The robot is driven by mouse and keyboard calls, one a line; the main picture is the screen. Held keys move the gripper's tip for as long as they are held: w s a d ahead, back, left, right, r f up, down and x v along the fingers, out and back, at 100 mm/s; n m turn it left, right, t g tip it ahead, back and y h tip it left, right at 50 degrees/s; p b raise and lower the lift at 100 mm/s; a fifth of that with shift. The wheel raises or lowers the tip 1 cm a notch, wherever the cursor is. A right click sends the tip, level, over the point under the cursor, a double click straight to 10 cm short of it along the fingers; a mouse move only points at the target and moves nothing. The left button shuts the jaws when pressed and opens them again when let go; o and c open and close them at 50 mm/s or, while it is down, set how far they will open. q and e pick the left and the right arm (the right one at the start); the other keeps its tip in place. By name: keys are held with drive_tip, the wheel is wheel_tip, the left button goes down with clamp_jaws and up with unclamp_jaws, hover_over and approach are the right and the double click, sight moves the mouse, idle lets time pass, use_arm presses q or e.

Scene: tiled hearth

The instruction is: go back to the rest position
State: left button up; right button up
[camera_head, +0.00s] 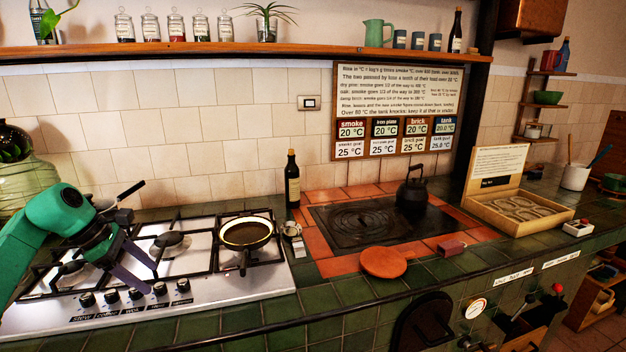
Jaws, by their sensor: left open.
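My left gripper (142,272) comes in from the left on a green arm and hangs over the left part of the gas hob (200,285). Its two dark fingers are apart and nothing shows between them. My right gripper does not show. A frying pan (246,233) with a dark base and yellowish rim sits on the hob's right burner, right of my left gripper, its handle toward the front. Another pan handle (130,191) shows behind my left arm, with the rest partly hidden.
A dark bottle (292,180) stands right of the hob. A black kettle (412,190) stands on the iron plate (350,224) framed by orange tiles. A round terracotta disc (383,262) lies in front. An open wooden box (510,205) is at the right. A shelf (200,52) runs above.

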use_arm(q)
drive_tip(key=w+d+r+n+t+h, duration=0.1)
drive_tip(key=w+d+n+t+h, duration=0.2)
drive_tip(key=d, duration=0.6)
drive_tip(key=w+d+r+n+t+h, duration=0.1)
drive_tip(key=w+d+n+t+h, duration=0.25)
drive_tip(key=d, duration=0.55)
drive_tip(key=w+d+r+n+t, duration=0.1)
drive_tip(key=w+d+n+t, duration=0.1)
drive_tip(key=d+n+t, duration=0.5)
drive_tip(key=s+a+f+n+g+y, duration=0.2)
drive_tip(key=s+a+f+n+y, duration=0.35)
drive_tip(key=n, duration=0.75)
drive_tip(key=s+a+f+n+g+y, duration=0.1)
drive_tip(key=s+a+f+n+y, duration=0.2)
drive_tip(key=s+f+n+y, duration=0.75)
drive_tip(key=s+f+n+g+h, duration=0.3)
drive_tip(key=s+f+n+g, duration=0.25)
drive_tip(key=s, duration=0.35)
drive_tip(key=s+f+n+g+h, duration=0.2)
drive_tip(key=s+f+n+g, duration=0.3)
drive_tip(key=s, duration=0.4)
wheel_tip(320, 180, down, 21)
drive_tip(key=s, duration=0.1)
drive_tip(key=s+a+f+g, duration=0.2)
drive_tip(key=s+f, duration=1.4)
drive_tip(key=s, duration=0.1)
drive_tip(key=shift+s+a, duration=0.25)
drive_tip(key=shift+a, duration=0.05)
